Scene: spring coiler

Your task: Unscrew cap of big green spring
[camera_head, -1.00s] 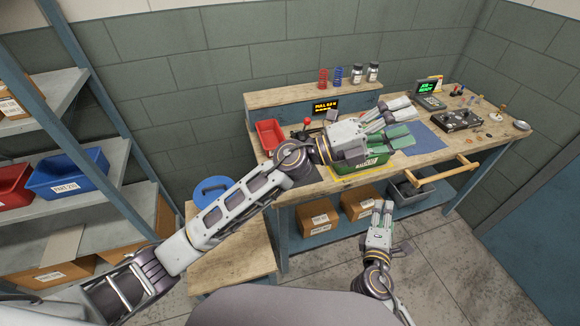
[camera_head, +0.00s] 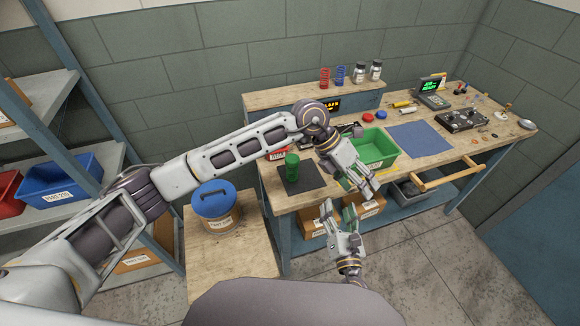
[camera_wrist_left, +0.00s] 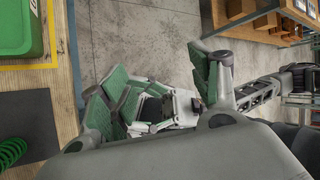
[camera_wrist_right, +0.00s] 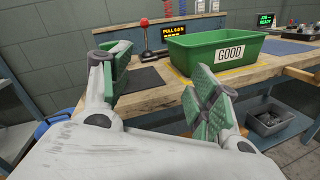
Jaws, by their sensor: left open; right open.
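The big green spring (camera_head: 292,167) stands upright on a dark mat (camera_head: 312,180) at the left end of the workbench. Part of its coils shows at the lower left of the left wrist view (camera_wrist_left: 10,153). I cannot make out its cap as a separate part. My left gripper (camera_head: 368,182) is open and empty, to the right of the spring, in front of the green bin and apart from the spring. My right gripper (camera_head: 338,208) is open and empty, low in front of the bench edge. It also shows open in the right wrist view (camera_wrist_right: 160,95).
A green bin (camera_wrist_right: 270,48) labelled GOOD stands on the bench. A blue mat (camera_head: 420,139) is clear. A blue-lidded tub (camera_head: 215,198) stands on a low table. A wooden rail (camera_head: 447,175) sticks out in front.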

